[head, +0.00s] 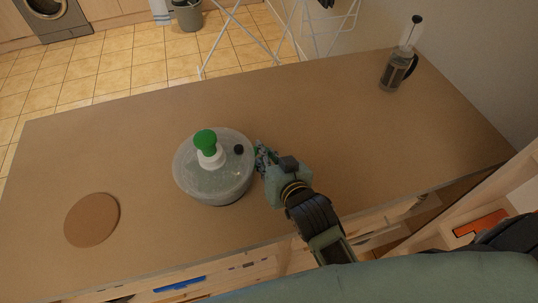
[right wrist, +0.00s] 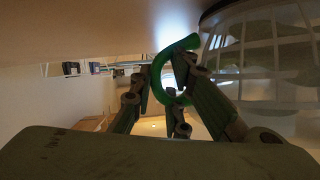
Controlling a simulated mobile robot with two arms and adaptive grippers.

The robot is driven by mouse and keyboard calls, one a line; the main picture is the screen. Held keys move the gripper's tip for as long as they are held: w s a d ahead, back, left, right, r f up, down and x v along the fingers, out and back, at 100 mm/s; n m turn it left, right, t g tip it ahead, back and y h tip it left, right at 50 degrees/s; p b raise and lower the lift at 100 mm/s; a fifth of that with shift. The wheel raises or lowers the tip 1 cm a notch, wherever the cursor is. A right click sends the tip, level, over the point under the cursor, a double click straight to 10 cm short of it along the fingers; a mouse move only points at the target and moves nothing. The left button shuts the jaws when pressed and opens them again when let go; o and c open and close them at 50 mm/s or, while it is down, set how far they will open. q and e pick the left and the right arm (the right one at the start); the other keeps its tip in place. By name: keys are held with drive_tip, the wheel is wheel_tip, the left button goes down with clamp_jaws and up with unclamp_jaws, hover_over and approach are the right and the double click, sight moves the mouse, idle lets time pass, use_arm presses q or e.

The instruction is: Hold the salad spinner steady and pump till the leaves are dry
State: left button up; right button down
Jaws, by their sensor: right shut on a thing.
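The salad spinner (head: 222,185) stands upright on the table, with a clear lid and a green pump knob (head: 205,139) on a white collar. A small black button sits on its lid. My right gripper (head: 264,157) is at the spinner's right side. In the right wrist view, my right gripper (right wrist: 172,85) is shut on a green curved handle (right wrist: 164,60) beside the bowl. The bowl with its white slatted basket (right wrist: 265,55) fills the right of that view. Green shapes show faintly inside; I cannot tell how wet leaves are. My left gripper is not in view.
A round brown board (head: 92,220) lies on the table (head: 310,110) left of the spinner. A French press (head: 400,60) stands at the far right corner. The table between them is clear. A drying rack (head: 250,35) stands behind the table.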

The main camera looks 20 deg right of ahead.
drive_tip(key=shift+r, duration=0.1)
idle(0.4)
drive_tip(key=c, duration=1.9)
unclamp_jaws()
drive_tip(key=shift+o, duration=0.3)
drive_tip(key=shift+c, duration=0.7)
clamp_jaws()
